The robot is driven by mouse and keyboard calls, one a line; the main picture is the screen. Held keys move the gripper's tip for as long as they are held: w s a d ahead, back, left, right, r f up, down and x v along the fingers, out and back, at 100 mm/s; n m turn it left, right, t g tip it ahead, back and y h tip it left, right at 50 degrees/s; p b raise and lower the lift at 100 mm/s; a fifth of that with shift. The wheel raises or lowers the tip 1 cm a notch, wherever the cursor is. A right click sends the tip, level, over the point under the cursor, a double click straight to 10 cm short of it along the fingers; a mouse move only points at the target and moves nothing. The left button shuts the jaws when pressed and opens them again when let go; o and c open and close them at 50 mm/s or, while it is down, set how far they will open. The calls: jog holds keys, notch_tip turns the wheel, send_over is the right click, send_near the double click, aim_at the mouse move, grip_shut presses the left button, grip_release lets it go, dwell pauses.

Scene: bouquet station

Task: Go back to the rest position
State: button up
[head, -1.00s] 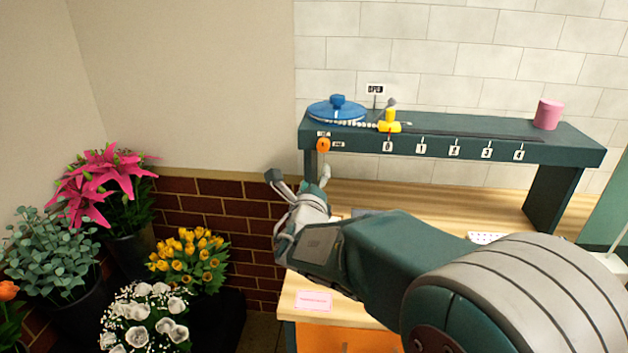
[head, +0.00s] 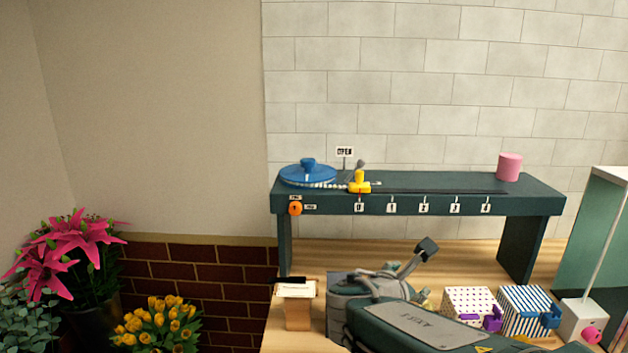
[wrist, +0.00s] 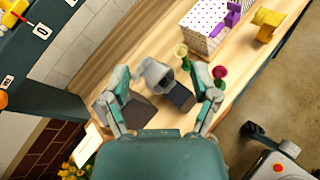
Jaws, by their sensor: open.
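My gripper (head: 400,268) is in the lower middle of the head view, above the wooden worktop (head: 410,250) and in front of the dark green shelf (head: 510,200). Its fingers are spread. In the wrist view my gripper (wrist: 165,108) also shows open, with both pads apart. A grey object with a dark block-like part (wrist: 155,75) shows between and beyond the fingers; I see no finger closed on it, and I cannot tell what it is. My forearm hides part of the worktop.
A dotted box (head: 468,303) and a striped box (head: 527,308) stand right of my arm. A small stand with a white top (head: 296,290) is on its left. The shelf carries a blue disc (head: 308,175), a yellow slider (head: 359,184) and a pink cylinder (head: 510,166). Flowers (head: 160,322) stand lower left.

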jog(key=s+d+f+m+g+y, duration=0.2)
jog(key=s+m+g, duration=0.1)
jog(key=s+m, duration=0.4)
jog(key=s+d+f+m+g+y, duration=0.1)
jog(key=s+d+f+m+g, duration=0.15)
jog(key=s+m, duration=0.45)
jog(key=s+a+f+m+y, duration=0.2)
jog(key=s+a+m+y, duration=0.3)
jog(key=m, duration=0.5)
jog(key=shift+s+a+y, duration=0.3)
jog(key=shift+s+y, duration=0.1)
jog(key=shift+s, duration=0.85)
jog(key=shift+f, duration=0.1)
jog(key=shift+c, duration=0.4)
